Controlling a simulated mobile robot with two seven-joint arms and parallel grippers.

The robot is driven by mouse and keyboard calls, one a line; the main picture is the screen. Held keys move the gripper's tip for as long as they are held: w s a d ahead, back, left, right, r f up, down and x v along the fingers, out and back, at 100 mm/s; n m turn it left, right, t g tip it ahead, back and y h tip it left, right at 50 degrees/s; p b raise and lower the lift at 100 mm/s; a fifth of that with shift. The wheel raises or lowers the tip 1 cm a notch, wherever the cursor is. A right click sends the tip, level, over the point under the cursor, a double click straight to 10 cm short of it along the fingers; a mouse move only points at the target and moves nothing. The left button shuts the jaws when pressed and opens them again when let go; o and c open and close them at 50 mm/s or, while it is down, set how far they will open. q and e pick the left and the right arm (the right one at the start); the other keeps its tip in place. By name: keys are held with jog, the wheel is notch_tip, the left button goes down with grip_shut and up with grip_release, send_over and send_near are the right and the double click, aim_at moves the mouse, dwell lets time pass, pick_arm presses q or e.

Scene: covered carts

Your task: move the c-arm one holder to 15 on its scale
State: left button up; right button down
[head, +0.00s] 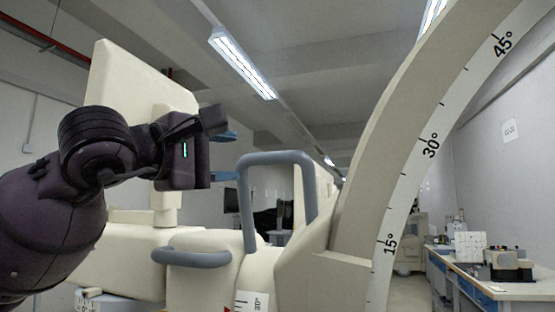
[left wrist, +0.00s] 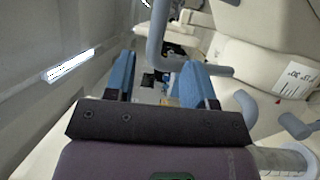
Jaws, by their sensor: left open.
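The cream C-arm (head: 385,130) curves up the right of the head view, with a white scale strip (head: 425,160) marked 15°, 30° and 45°. The cream holder (head: 300,275) meets the arc's lower part, its upper edge a little below the 15° mark. I cannot tell the exact reading. A grey-blue loop handle (head: 249,205) stands above the holder; it also shows in the left wrist view (left wrist: 155,45). My left gripper (head: 229,156) is open and empty, left of the handle's top. Its blue fingers (left wrist: 160,82) point toward the handle, apparently not around it. My right gripper is out of view.
A second, lower grey-blue handle (head: 192,258) is on a cream body with a degree label (head: 252,302). A cream panel (head: 135,80) rises behind my left arm. A bench (head: 490,285) with equipment stands at the right wall.

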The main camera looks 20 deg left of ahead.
aim_at(266, 158)
pick_arm(q)
jog(key=shift+m, duration=0.3)
jog(key=shift+p+x, duration=0.45)
jog(key=shift+x, duration=2.6)
jog(key=shift+w+d+r, duration=0.15)
jog(key=shift+w+d, duration=0.15)
jog(key=shift+w, duration=0.35)
jog(key=shift+x, duration=1)
jog(key=shift+w+d+p, duration=0.2)
jog(key=shift+w+p, duration=0.1)
jog(key=shift+w, duration=0.15)
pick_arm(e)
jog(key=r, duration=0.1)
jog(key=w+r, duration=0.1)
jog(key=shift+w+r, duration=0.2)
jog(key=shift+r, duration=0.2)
